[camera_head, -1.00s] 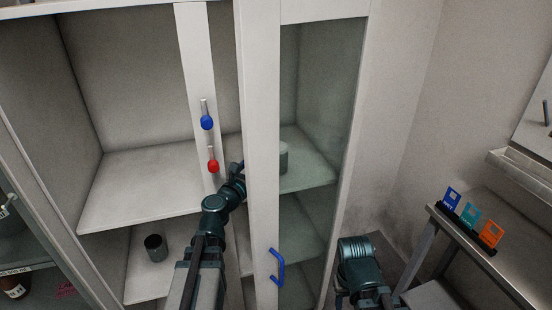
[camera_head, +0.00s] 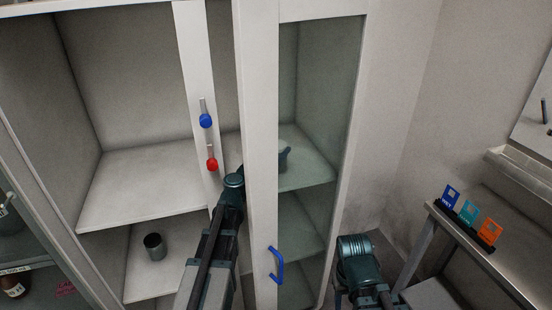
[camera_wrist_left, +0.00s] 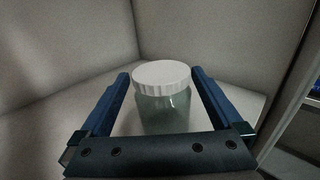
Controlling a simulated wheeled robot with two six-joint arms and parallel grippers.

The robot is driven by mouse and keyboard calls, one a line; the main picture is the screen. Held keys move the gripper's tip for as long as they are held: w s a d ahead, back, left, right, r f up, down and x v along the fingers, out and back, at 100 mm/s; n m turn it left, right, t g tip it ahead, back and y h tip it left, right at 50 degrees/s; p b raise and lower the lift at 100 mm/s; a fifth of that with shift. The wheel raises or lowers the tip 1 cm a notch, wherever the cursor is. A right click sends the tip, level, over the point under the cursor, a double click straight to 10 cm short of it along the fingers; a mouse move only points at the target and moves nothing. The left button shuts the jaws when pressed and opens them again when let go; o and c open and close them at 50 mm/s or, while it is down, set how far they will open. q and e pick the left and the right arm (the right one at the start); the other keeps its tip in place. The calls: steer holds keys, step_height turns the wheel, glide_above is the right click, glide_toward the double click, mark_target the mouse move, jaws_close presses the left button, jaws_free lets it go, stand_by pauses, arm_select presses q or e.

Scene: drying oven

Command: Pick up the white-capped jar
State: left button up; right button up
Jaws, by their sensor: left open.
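The white-capped jar (camera_wrist_left: 163,108) stands upright on a pale cabinet shelf (camera_wrist_left: 215,92) in the left wrist view. It has a ribbed white lid and a clear, greyish body. My left gripper (camera_wrist_left: 161,76) is open, with one blue finger on each side of the jar. A gap shows between each finger and the jar. In the head view, my left arm reaches into the cabinet behind a white post, and a dark part of it shows through the glass (camera_head: 284,158). The jar cannot be made out there. My right arm shows at the lower right, but its gripper is not visible.
A grey cup (camera_head: 154,247) stands on the lower shelf at left. Blue (camera_head: 206,121) and red (camera_head: 212,164) knobs and a blue door handle (camera_head: 275,265) stick out from the cabinet front. A side table (camera_head: 505,259) holds coloured cards. The upper left shelf is clear.

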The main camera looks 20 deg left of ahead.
arm_select(q)
steer(key=w, duration=0.2)
steer(key=w+d, duration=0.1)
steer(key=w, duration=0.1)
steer(key=shift+w, duration=0.4)
steer(key=shift+s, duration=0.1)
steer(key=shift+c, duration=0.3)
steer(key=c, duration=1.2)
steer(key=shift+o, duration=0.2)
steer(key=shift+r, duration=0.2)
step_height(320, 180, up, 10)
steer(key=p, duration=1)
